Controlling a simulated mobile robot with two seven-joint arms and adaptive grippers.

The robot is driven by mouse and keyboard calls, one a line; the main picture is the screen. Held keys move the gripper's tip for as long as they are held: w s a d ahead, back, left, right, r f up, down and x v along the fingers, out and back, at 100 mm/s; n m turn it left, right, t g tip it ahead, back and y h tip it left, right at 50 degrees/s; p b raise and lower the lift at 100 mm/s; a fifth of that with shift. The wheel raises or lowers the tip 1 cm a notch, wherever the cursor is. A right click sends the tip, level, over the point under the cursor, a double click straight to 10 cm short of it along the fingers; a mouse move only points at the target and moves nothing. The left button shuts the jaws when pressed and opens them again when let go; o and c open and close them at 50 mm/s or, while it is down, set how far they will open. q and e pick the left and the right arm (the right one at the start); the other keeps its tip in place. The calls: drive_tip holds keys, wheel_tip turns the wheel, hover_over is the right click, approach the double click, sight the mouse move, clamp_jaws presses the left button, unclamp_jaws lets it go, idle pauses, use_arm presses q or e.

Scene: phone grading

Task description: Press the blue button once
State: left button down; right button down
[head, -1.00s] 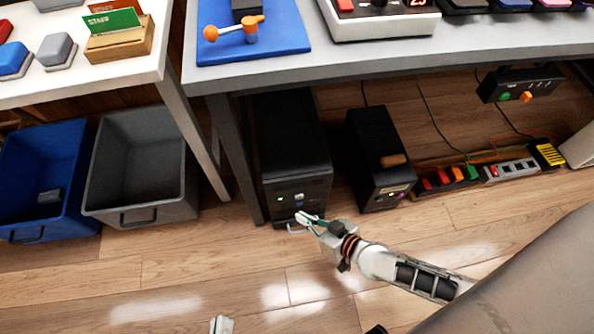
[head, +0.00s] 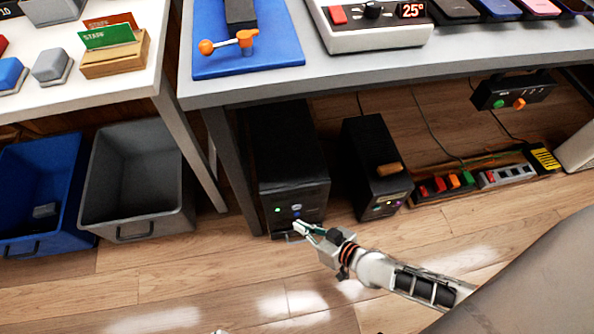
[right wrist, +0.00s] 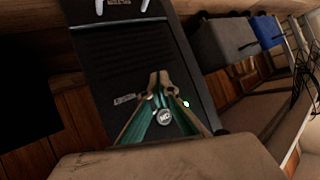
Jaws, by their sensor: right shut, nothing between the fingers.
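A small blue spot (head: 297,207), which looks like a lit button, is on the lower front of the black computer tower (head: 285,150) under the grey table. A green light (head: 278,210) is to its left. My right gripper (head: 299,228) is shut and empty, just in front of the tower's lower front and a little below the blue spot in the picture. Contact cannot be told. In the right wrist view, the closed fingers (right wrist: 160,78) cover part of the tower front; a green light (right wrist: 186,103) and round badge show beside them, and no blue button is clear. Only a possible tip of my left gripper (head: 218,332) shows.
A second black box (head: 370,150) stands right of the tower. A blue bin (head: 70,165) and a grey bin (head: 180,160) stand at the left. A table leg (head: 228,165) is close beside the tower. Power strips (head: 505,176) lie at the right. The front floor is clear.

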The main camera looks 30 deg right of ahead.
idle(0.4)
drive_tip(key=shift+w+d, duration=0.1)
drive_tip(key=shift+w, duration=0.3)
drive_tip(key=shift+w+d, duration=0.15)
drive_tip(key=shift+w, duration=0.35)
idle(0.8)
drive_tip(key=shift+s, duration=0.1)
drive_tip(key=shift+s+a+p, duration=0.25)
drive_tip(key=shift+s+p, duration=0.05)
drive_tip(key=shift+s, duration=0.5)
